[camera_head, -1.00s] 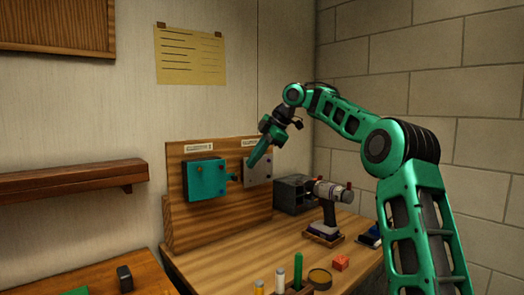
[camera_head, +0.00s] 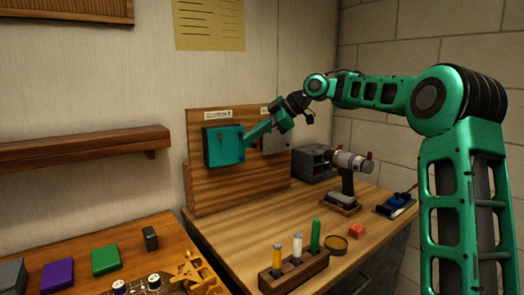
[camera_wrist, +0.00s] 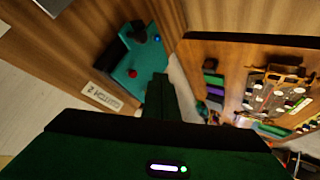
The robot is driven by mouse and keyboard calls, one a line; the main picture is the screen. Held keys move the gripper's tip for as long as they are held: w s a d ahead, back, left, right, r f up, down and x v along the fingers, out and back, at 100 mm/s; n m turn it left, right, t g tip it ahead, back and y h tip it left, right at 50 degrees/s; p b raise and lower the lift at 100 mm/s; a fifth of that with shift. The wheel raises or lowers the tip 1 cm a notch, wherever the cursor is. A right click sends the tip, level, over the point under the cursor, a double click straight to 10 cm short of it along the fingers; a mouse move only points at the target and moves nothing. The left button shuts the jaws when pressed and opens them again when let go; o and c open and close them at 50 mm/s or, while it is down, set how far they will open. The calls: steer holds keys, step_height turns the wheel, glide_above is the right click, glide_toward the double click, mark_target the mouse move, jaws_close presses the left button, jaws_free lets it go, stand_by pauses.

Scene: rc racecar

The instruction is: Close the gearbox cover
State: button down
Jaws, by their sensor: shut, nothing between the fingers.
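A teal box (camera_head: 222,147) is mounted on the upright wooden board. In the wrist view its teal face (camera_wrist: 137,62) carries a red knob and a blue knob. I cannot tell whether this is the gearbox or which part is its cover. My gripper (camera_head: 247,137) is shut and empty, reaching in from the right with its tip at the right edge of the box. I cannot tell whether they touch. In the wrist view the shut fingers (camera_wrist: 160,88) point toward the teal face. A grey plate (camera_head: 277,142) on the board is partly hidden behind my gripper.
A drill (camera_head: 346,180) on its stand, a dark organizer (camera_head: 313,164) and a rack (camera_head: 293,272) of coloured tubes stand on the bench. A lower table at the left holds purple (camera_head: 58,274) and green (camera_head: 106,260) blocks and several parts.

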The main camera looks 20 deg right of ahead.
step_height(320, 180, down, 3)
steer(key=s+a+m+t+y, duration=0.1)
steer(key=s+m+t, duration=0.1)
steer(key=m+t+h, duration=0.3)
steer(key=m+t, duration=0.6)
steer(key=m, duration=0.2)
glide_toward(255, 147)
steer(key=x, duration=0.6)
steer(key=shift+w, duration=0.3)
steer(key=shift+a, duration=0.1)
